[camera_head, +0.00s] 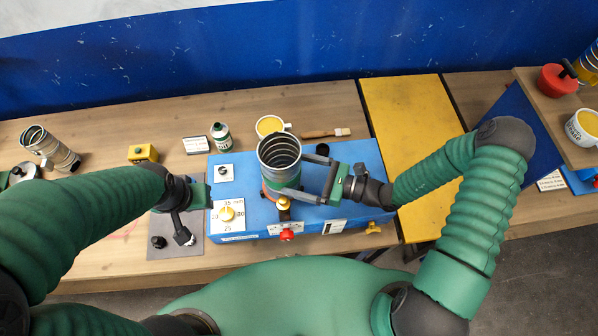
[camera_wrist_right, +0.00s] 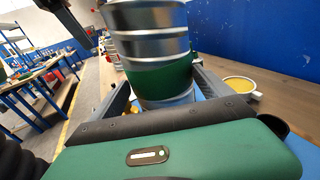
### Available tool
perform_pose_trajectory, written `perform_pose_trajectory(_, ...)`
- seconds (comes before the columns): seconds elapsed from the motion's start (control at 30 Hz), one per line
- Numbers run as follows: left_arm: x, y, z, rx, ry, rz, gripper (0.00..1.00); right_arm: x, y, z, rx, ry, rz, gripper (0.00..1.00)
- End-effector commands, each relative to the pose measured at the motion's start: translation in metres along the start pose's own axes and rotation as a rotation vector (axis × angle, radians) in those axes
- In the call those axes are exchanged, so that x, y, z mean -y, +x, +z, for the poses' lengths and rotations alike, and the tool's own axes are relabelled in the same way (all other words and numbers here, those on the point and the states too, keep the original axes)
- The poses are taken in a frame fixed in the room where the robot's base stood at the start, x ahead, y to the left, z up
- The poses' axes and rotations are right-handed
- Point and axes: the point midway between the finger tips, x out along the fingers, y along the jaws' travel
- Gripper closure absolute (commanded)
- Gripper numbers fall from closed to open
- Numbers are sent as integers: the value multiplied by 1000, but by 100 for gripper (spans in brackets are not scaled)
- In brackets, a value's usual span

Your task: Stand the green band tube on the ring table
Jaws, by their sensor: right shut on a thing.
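The green band tube (camera_head: 279,152) is a ribbed metal tube with an open top. It stands roughly upright over the blue ring table (camera_head: 345,154) in the head view. Its green band (camera_wrist_right: 162,78) shows clearly in the right wrist view. My right gripper (camera_head: 300,194) is shut on the tube, with one finger on each side of it. The tube's lower end is hidden, so I cannot tell whether it touches the table. My left gripper (camera_head: 198,196) is at the table's left edge, apart from the tube; its fingers are not clear.
A yellow dial (camera_head: 227,212) and a red knob (camera_head: 287,235) are on the blue unit. Behind it stand a green-and-white can (camera_head: 221,136), a yellow-filled cup (camera_head: 270,125) and a brush (camera_head: 326,133). Another ribbed tube (camera_head: 48,148) is at far left. A yellow panel (camera_head: 410,135) lies right.

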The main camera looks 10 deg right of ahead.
Motion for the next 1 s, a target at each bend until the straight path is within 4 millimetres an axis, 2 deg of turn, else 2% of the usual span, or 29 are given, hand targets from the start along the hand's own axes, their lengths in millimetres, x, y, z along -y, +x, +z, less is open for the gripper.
perform_pose_trajectory(0.13, 0, 4, 1, 0, 0, 0, 64, 0, 1, -4, 2, 0, 0, 83)
perform_pose_trajectory(0.17, 0, 2, 1, 0, 0, 0, 64, 0, 0, -3, 2, -1, 0, 7)
perform_pose_trajectory(0.2, 0, 2, 0, 0, 0, 0, 64, 0, 0, -2, 2, -1, 0, 1)
perform_pose_trajectory(0.67, 0, 4, 1, 0, 0, 0, 64, 1, -3, -4, -1, 0, -1, 0)
perform_pose_trajectory(0.77, 0, 10, 2, 0, 0, 0, 64, 2, -16, -7, -3, 0, -4, 0)
perform_pose_trajectory(0.83, 0, 16, 4, 0, 0, 0, 64, 2, -32, -8, -2, -1, -6, 0)
perform_pose_trajectory(1.0, 0, 32, 8, 0, 0, 0, 64, 2, -82, -10, -3, -2, -7, 0)
